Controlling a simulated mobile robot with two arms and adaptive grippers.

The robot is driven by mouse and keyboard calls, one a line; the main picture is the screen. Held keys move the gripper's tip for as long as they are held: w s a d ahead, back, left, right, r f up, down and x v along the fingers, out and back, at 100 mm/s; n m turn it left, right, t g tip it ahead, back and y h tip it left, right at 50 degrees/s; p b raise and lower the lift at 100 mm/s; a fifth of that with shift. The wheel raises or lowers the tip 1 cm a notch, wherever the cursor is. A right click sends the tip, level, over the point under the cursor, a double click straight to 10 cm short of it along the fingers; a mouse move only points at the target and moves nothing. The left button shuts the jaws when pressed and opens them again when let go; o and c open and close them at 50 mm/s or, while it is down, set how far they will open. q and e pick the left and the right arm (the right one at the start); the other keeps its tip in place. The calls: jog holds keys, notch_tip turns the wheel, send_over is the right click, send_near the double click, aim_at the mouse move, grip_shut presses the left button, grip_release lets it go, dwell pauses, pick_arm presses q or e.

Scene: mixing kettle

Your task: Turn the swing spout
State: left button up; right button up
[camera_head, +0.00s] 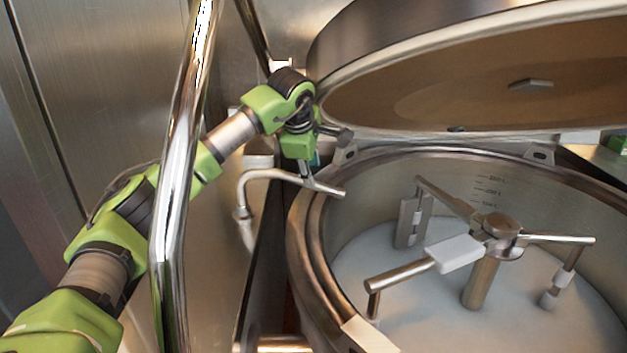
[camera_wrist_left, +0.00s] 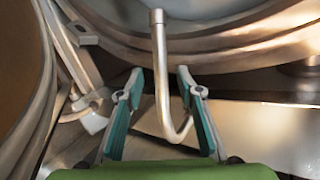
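The swing spout (camera_head: 265,173) is a thin, bent metal pipe at the left side of the kettle. Its free end reaches over the kettle rim (camera_head: 312,262). My left gripper (camera_head: 305,172) points down at the spout near its outer part. In the left wrist view the spout (camera_wrist_left: 162,85) runs between the two teal fingers of my left gripper (camera_wrist_left: 160,75). The fingers are apart, with a visible gap on each side of the pipe. Whether they touch it lower down is hidden. My right gripper is not in view.
The kettle lid (camera_head: 450,75) is raised above and behind the gripper. A mixing agitator (camera_head: 497,226) with several arms stands in the kettle over white contents (camera_head: 420,310). A shiny vertical metal tube (camera_head: 178,170) crosses in front of my left arm.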

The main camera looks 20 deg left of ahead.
pick_arm(q)
jog(key=shift+v, duration=1.65)
jog(key=shift+d, duration=0.1)
